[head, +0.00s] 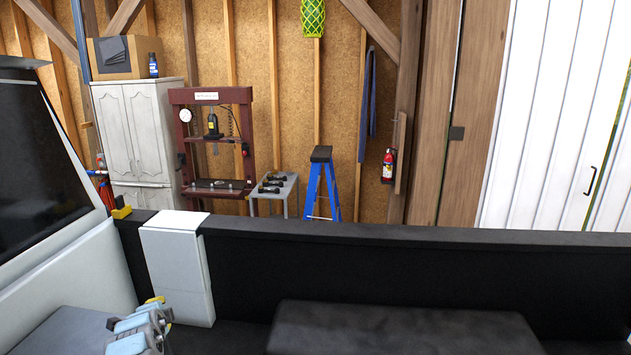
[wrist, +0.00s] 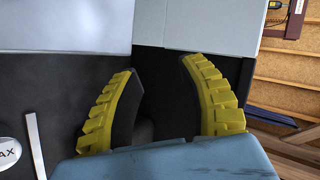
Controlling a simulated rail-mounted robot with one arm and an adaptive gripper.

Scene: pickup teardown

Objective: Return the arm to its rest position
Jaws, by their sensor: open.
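My gripper (wrist: 160,80) shows in the wrist view with its two yellow ribbed fingers wide apart. Nothing is between the fingers except the dark surface behind them. In the head view, part of my arm with light blue covers shows at the lower left, near the white upright box on the black truck bed wall. A yellow finger tip of my gripper (head: 155,300) shows there; the rest of the gripper is mostly hidden.
The black bed wall (head: 420,270) runs across the head view. A white box (head: 178,265) hangs over it at the left, beside the pickup cab (head: 60,270). A dark padded block (head: 400,328) lies in front. A red press (head: 215,140), blue ladder (head: 321,185) and cabinet (head: 135,135) stand beyond.

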